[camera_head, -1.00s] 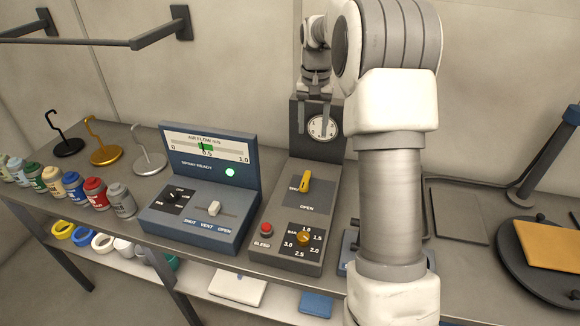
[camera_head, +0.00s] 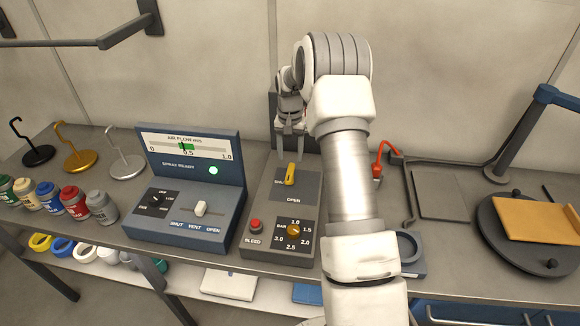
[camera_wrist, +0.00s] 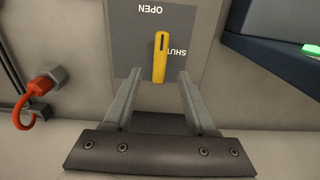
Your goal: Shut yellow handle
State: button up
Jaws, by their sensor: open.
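The yellow handle (camera_head: 290,174) sits on a dark plate on the grey panel, with OPEN printed below it in the head view. It also shows in the wrist view (camera_wrist: 160,58), upside down, its long side running up and down and partly covering the SHUT label. My gripper (camera_head: 290,154) is open and empty, just behind the handle in the head view. In the wrist view my gripper's two fingers (camera_wrist: 158,76) point toward the handle, one on each side of its near end. I cannot tell how much height separates them.
The same panel carries a red BLEED button (camera_head: 255,225) and a BAR knob (camera_head: 294,230). A blue air-flow console (camera_head: 190,215) stands left, with paint jars (camera_head: 75,200) beyond. A red hose fitting (camera_head: 378,165) lies right of the panel, and a round turntable (camera_head: 500,245) farther right.

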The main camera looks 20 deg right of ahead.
aim_at(290, 171)
notch_tip(290, 171, down, 6)
jog(key=shift+f+p, duration=0.1)
jog(key=shift+p, duration=0.25)
jog(key=shift+c, duration=0.3)
grip_shut()
